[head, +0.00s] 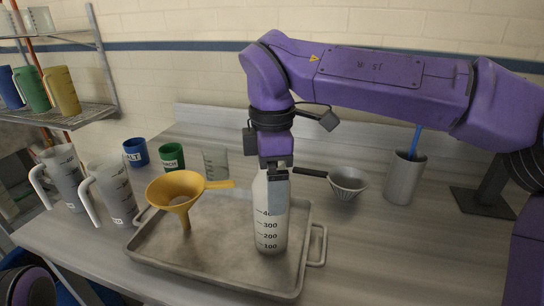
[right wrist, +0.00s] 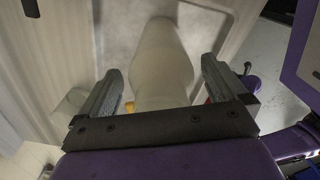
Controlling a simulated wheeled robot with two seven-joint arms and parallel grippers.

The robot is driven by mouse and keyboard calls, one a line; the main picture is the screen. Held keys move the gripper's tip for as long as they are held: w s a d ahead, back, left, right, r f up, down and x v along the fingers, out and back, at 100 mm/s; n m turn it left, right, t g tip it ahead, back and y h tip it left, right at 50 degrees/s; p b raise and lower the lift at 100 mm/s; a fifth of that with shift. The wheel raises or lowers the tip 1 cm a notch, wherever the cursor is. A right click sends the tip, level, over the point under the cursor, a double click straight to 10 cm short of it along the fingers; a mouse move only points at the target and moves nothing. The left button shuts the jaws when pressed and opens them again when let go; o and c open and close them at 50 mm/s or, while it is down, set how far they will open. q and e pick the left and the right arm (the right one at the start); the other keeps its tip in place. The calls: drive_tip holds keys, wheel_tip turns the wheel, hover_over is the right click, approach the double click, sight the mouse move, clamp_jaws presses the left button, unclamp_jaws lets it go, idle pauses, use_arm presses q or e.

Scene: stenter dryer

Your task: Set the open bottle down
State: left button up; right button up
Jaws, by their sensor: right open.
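The bottle (head: 269,232) is whitish and translucent with dark volume marks. It stands upright on the metal tray (head: 215,262), towards its right side. My right gripper (head: 275,165) is at the bottle's top, with its arm reaching in from the right. In the right wrist view the open jaws of this gripper (right wrist: 160,88) lie on either side of the bottle (right wrist: 162,68), with a gap to each. The gripper hides the bottle's mouth in the head view. My left gripper is not in view.
A yellow funnel (head: 178,190) stands on the tray left of the bottle. A strainer (head: 347,182) and a metal cup (head: 404,178) are behind right. Blue (head: 136,152) and green (head: 171,156) cups and clear jugs (head: 113,190) are left. The bench's right front is clear.

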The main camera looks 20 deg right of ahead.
wheel_tip(320, 180, up, 11)
drive_tip(key=p, duration=0.1)
drive_tip(key=shift+r+p, duration=0.2)
drive_tip(key=shift+p, duration=0.1)
